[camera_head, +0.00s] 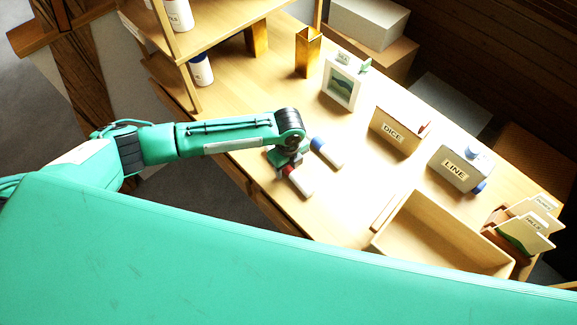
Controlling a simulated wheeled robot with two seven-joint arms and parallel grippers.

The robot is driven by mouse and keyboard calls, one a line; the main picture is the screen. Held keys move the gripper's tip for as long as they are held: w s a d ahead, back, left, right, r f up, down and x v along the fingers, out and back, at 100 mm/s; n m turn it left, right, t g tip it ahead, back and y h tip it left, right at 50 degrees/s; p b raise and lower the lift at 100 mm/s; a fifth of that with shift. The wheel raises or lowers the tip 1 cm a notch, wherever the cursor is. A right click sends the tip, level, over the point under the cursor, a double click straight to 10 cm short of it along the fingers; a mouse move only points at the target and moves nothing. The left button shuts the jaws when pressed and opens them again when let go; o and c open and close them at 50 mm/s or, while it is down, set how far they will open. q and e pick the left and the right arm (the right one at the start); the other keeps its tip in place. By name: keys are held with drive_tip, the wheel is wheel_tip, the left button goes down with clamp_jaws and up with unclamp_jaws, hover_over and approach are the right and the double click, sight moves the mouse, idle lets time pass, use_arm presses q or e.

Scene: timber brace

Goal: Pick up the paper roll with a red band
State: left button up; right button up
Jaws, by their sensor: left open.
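The paper roll with a red band (300,182) lies on the wooden table (350,210), white with its red end partly under my left gripper (285,168). A similar paper roll with a blue band (328,153) lies just beyond it to the upper right. My left gripper is open and sits right over the red-banded end. Whether its fingers touch the roll cannot be told, as the gripper body hides them in part. My right gripper is not in view.
A box marked DICE (398,132), a box marked LINE (459,169) and a picture box (342,84) stand at the back. An open wooden tray (425,236) lies at the right. Shelves (215,32) rise at the upper left. A large green surface fills the foreground.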

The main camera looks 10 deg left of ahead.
use_arm(q)
drive_tip(key=c, duration=1.1)
drive_tip(key=shift+o, duration=0.2)
